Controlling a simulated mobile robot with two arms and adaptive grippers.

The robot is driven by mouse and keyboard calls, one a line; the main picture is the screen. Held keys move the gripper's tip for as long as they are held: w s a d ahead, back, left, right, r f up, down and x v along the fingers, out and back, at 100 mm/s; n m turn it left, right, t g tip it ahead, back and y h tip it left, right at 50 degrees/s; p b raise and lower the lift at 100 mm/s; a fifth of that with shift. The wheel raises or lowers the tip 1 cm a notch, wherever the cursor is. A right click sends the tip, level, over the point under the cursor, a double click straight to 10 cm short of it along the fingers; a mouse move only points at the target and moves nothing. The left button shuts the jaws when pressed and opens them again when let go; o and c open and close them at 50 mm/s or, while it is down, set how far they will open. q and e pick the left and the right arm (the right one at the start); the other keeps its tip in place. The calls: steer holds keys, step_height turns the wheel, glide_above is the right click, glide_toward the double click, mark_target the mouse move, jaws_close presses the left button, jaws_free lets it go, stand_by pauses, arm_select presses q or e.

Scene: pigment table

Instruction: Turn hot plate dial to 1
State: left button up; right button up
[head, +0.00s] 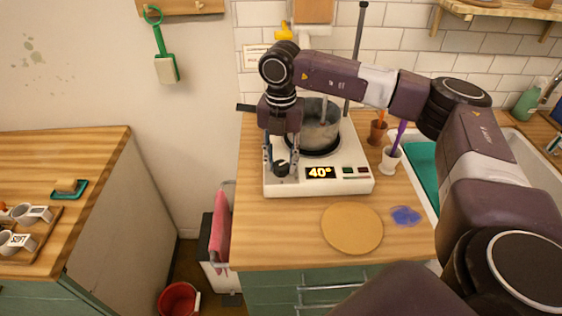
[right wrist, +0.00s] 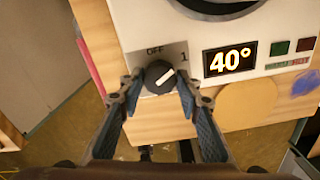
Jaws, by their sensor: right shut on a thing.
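The white hot plate (head: 350,158) stands on the wooden counter, and its orange display (head: 320,172) reads 40°. Its black dial (head: 281,169) is on the front left of the panel. In the right wrist view the dial (right wrist: 160,76) has a white pointer line slanting up to the right, roughly toward the printed 1. OFF is printed above the dial. My right gripper (head: 281,163) reaches down from above with one finger on each side of the dial, shut on it. It also shows in the right wrist view (right wrist: 159,88). My left gripper is not in view.
A metal pot (head: 318,130) sits on the hot plate. A round wooden board (head: 352,229) and a blue blob (head: 406,215) lie in front of it. A white cup (head: 390,160) with a purple tool stands to the right. A pink cloth (head: 221,226) hangs left of the counter.

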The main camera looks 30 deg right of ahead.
mark_target(281, 164)
steer(key=shift+w+d+r, duration=0.1)
steer(key=shift+w+r, duration=0.05)
steer(key=o, duration=1.2)
steer(key=shift+c, duration=0.2)
step_height(281, 164, up, 12)
